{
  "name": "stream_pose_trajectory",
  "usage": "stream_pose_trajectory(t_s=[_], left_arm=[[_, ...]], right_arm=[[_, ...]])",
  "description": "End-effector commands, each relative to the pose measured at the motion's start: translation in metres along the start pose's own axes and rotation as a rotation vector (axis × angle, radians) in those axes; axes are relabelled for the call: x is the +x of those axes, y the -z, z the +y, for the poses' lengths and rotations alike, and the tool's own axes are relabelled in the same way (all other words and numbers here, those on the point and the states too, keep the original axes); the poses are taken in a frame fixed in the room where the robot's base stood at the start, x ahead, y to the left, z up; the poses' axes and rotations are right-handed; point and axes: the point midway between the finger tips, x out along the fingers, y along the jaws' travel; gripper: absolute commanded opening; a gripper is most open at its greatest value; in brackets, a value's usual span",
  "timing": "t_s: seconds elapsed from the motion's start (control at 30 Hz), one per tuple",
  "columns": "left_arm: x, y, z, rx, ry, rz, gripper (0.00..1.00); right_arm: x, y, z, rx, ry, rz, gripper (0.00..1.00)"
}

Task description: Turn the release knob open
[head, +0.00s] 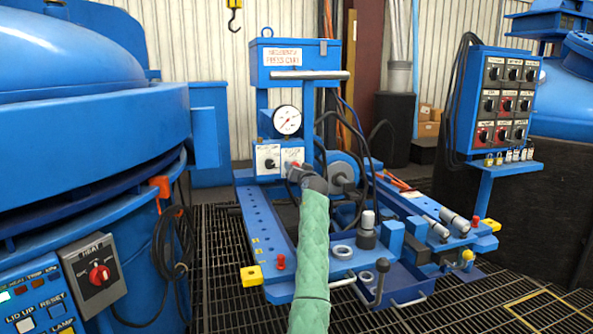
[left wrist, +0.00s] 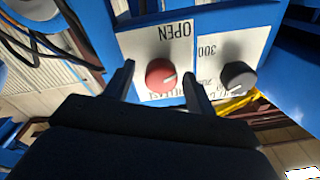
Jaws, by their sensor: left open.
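The release knob (left wrist: 161,76) is a round red knob with a pale pointer mark on a white plate, seen upside down in the left wrist view. The word OPEN is printed on the plate. My left gripper (left wrist: 158,84) is open, with one dark finger on each side of the knob. I cannot tell whether the fingers touch it. In the head view my left gripper (head: 296,174) is at the front panel of the blue press cart (head: 293,72), under the gauge, and largely covers the knob. My right gripper is in neither view.
A black knob (left wrist: 238,76) sits close beside the release knob on the same panel. A round gauge (head: 287,120) is just above. Loose cables and a blue motor are right of my arm. A furnace (head: 90,110) stands left, a switch panel (head: 505,103) right.

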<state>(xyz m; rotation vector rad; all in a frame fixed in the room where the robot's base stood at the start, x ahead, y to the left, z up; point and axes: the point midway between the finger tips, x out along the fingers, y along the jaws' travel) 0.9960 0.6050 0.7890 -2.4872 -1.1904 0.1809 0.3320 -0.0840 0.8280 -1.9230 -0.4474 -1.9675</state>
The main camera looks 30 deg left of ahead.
Motion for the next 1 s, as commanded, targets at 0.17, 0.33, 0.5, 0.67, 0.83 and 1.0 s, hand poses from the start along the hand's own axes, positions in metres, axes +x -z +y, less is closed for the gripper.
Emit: stream_pose_trajectory(t_s=[0.17,0.33,0.5,0.67,0.83,1.0], left_arm=[[-0.004,0.001,0.000,0.000,0.000,0.001,0.56],[-0.025,0.002,0.000,-0.001,-0.001,0.000,0.56],[-0.052,0.001,0.000,-0.001,-0.001,0.001,0.56],[-0.070,0.000,0.000,0.001,0.000,0.000,0.56],[-0.078,0.000,0.000,0.000,0.000,0.000,0.56],[-0.078,0.000,0.000,0.000,0.000,0.000,0.56]], right_arm=[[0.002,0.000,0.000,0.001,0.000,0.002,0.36],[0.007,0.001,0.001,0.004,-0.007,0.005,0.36],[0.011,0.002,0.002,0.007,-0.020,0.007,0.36],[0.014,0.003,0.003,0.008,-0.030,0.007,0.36],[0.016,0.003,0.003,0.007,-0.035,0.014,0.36],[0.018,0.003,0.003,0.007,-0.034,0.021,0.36]])
